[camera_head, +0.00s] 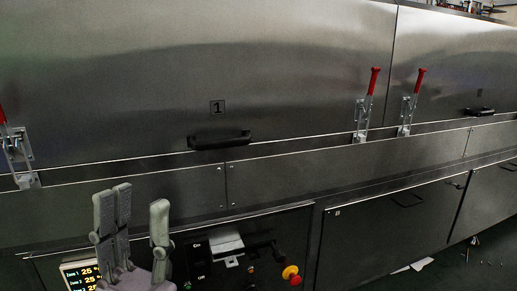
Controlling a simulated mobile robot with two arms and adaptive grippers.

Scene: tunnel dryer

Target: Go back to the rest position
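My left gripper (136,203) is at the lower left of the head view, in front of the dryer's control panel. Its grey fingers point up, two close together on the left and one apart on the right. The gap between them is empty, so it is open. It hides part of the panel and the edge of the lit display (82,277). My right gripper is not in view.
A steel tunnel dryer (120,60) fills the view. Its cover marked 1 has a black handle (219,140). Red-handled clamps stand upright (372,82) (419,82). An emergency stop (291,274) sits on the panel. Litter (414,265) lies on the floor at the lower right.

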